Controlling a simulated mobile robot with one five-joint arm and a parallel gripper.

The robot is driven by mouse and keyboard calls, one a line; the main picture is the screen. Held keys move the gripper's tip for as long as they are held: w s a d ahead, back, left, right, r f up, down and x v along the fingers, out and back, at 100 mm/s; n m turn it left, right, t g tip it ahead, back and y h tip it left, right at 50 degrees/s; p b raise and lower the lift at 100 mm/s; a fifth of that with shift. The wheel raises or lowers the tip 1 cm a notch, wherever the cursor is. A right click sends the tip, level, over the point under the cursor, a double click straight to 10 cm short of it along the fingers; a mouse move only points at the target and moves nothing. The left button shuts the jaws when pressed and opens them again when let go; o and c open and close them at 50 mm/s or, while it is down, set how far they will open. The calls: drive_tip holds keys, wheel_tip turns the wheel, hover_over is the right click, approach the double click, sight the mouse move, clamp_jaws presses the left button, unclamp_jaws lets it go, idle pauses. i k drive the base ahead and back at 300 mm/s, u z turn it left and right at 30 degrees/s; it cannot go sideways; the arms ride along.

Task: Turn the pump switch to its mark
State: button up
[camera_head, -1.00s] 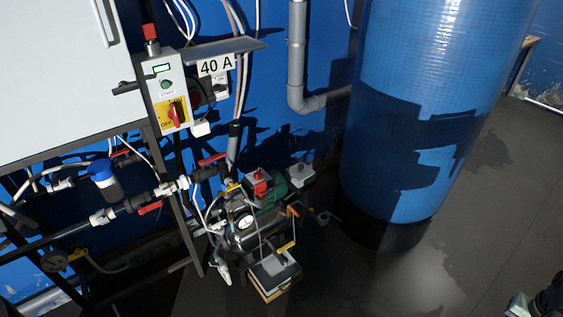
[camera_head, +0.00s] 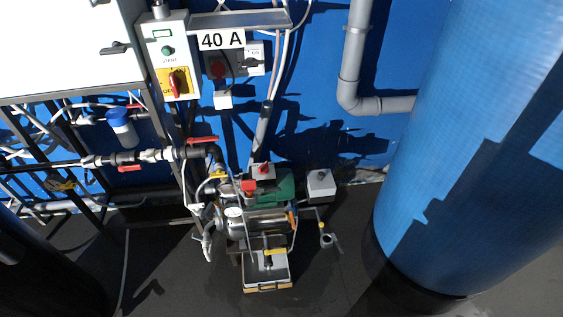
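A red rotary switch (camera_head: 174,83) sits on a yellow plate with "OFF" lettering, low on a grey control box on the blue wall. A green button marked START is above it. Its handle looks roughly upright; its mark is too small to read. A pump (camera_head: 268,190) with a green motor stands on the floor below. A small grey box with a red knob (camera_head: 263,170) is on top of the pump. I cannot tell which of these the task calls the pump switch. My gripper is not in view.
Pipes with red-handled valves (camera_head: 203,140) run at left. A large blue tank (camera_head: 480,150) fills the right. Dark floor lies in front.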

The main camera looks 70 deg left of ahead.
sight(263, 169)
drive_tip(key=i, duration=0.1)
drive_tip(key=u, duration=3.95)
drive_tip(key=i, duration=1.55)
drive_tip(key=z, duration=0.05)
